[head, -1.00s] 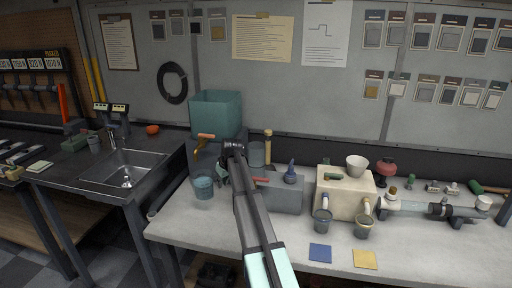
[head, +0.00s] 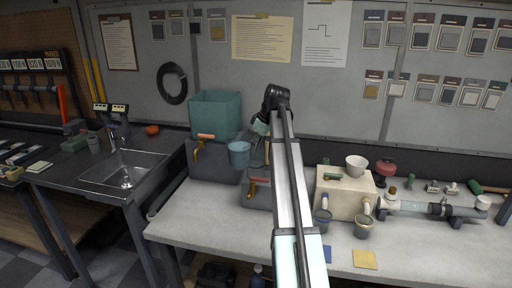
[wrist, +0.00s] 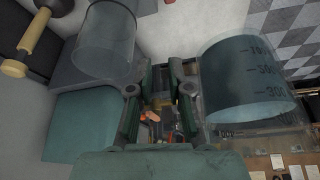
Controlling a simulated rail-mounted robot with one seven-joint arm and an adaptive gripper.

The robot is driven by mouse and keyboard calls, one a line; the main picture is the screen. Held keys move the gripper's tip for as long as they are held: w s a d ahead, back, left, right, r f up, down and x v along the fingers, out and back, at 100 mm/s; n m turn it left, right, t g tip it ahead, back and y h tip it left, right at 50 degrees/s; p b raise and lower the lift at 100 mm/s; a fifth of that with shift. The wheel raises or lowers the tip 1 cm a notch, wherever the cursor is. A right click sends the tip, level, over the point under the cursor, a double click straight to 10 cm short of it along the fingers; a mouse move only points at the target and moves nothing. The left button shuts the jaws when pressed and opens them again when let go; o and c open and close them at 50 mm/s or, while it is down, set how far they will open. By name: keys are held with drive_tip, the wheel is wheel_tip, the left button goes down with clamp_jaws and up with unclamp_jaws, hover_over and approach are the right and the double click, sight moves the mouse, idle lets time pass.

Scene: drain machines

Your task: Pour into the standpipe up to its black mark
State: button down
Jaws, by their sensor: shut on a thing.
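My gripper (head: 262,125) is raised above the back of the bench and shut on a blue-tinted jug (head: 239,154). A clear open cylinder, apparently the standpipe (wrist: 105,45), is left of the fingers, apart from the jug. In the head view it is mostly hidden behind the jug and my arm. Its black mark does not show.
A teal tank (head: 215,112) on a grey box with an orange-handled tap stands left of the jug. A cream box (head: 344,192) carries a white bowl (head: 357,167), with small cups before it. A sink (head: 125,172) is at left. The bench's front left is clear.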

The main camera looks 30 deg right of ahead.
drive_tip(key=s+d+r+n, duration=0.1)
drive_tip(key=s+r, duration=0.3)
drive_tip(key=r, duration=0.1)
drive_tip(key=w+d+f+m+h, duration=0.1)
drive_tip(key=d+f+m, duration=0.3)
drive_tip(key=d, duration=0.8)
drive_tip(key=w+d+f+m+h, duration=0.1)
drive_tip(key=d+f+m, duration=0.4)
drive_tip(key=d, duration=0.7)
drive_tip(key=shift+d+h, duration=0.35)
drive_tip(key=shift+h, duration=0.25)
drive_tip(key=shift+a+r, duration=0.15)
drive_tip(key=w+a+r+n+g+h, duration=0.1)
drive_tip(key=a+r+g+h, duration=0.1)
drive_tip(key=a+r+h, duration=0.1)
drive_tip(key=shift+w+a+r+h, duration=0.3)
drive_tip(key=shift+r+h, duration=0.5)
drive_tip(key=shift+h, duration=0.6)
drive_tip(key=shift+w+a+r+h, duration=0.2)
drive_tip(key=shift+a+r+h, duration=0.1)
drive_tip(key=shift+a+r, duration=0.2)
drive_tip(key=shift+w+a+r+n+g+h, duration=0.1)
drive_tip(key=shift+a+r+n+g+h, duration=0.1)
drive_tip(key=shift+r+h, duration=0.3)
drive_tip(key=shift+w+a+r+n+g+h, duration=0.1)
drive_tip(key=shift+a+r+g+h, duration=0.15)
drive_tip(key=shift+r, duration=0.3)
